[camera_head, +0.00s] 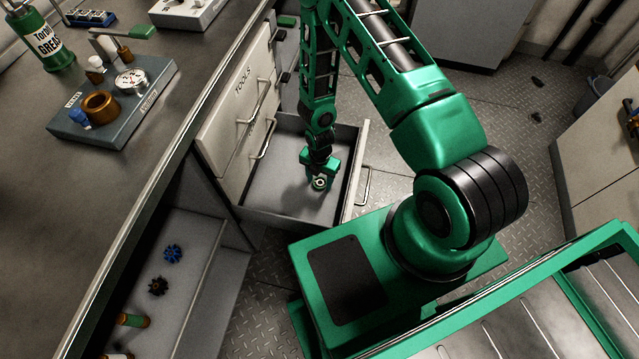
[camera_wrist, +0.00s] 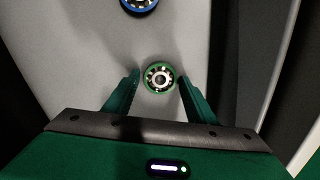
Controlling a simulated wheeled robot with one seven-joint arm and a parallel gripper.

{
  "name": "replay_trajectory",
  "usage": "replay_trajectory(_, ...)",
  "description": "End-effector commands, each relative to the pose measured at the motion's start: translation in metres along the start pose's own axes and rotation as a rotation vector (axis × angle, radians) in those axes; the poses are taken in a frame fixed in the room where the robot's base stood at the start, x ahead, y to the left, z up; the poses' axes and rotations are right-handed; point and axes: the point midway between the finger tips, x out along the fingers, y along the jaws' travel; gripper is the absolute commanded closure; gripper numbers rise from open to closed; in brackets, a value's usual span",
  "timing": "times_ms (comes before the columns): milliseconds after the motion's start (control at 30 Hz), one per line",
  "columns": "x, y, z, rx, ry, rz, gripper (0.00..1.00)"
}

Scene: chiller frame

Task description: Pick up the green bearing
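The green bearing (camera_wrist: 160,77) is a small ring with a green outer rim and a metallic inside. It lies on the light grey floor of the open drawer (camera_head: 262,205). My gripper (camera_wrist: 159,88) is open, with one green finger on each side of the bearing. Thin gaps show between the fingers and the rim in the wrist view, so I see no clear contact. In the head view my gripper (camera_head: 319,182) is low inside the drawer, and a small round ring shows at its tip. Part of the bearing's surroundings is hidden by my gripper there.
A blue bearing (camera_wrist: 139,4) lies farther up in the wrist view, cut off by the edge. The drawer's walls stand close around my gripper. A workbench (camera_head: 60,190) with a grey fixture (camera_head: 140,105) is at left; a lower shelf holds gears (camera_head: 173,253).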

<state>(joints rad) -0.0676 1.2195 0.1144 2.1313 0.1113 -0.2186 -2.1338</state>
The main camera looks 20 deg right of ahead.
Motion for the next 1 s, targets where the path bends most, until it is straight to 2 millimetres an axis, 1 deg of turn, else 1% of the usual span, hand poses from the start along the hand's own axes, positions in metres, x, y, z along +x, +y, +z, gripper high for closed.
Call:
replay_trajectory(33,0.0,0.0,0.0,0.0,0.0,0.0,0.62)
replay_trajectory(133,0.0,0.0,0.0,0.0,0.0,0.0,0.86)
replay_trajectory(433,-0.001,0.0,0.0,0.0,0.0,0.0,0.86)
replay_trajectory(567,-0.006,0.001,0.001,0.0,-0.001,0.001,0.86)
replay_trajectory(667,-0.013,0.0,0.0,-0.001,-0.001,0.0,0.86)
replay_trajectory(767,-0.026,0.001,0.001,-0.001,-0.001,0.002,0.86)
replay_trajectory(867,-0.043,0.001,0.0,-0.001,-0.001,0.002,0.86)
replay_trajectory(900,-0.048,0.003,-0.011,-0.006,0.001,0.002,0.86)
replay_trajectory(1000,-0.061,0.005,-0.034,-0.009,0.001,0.002,0.86)
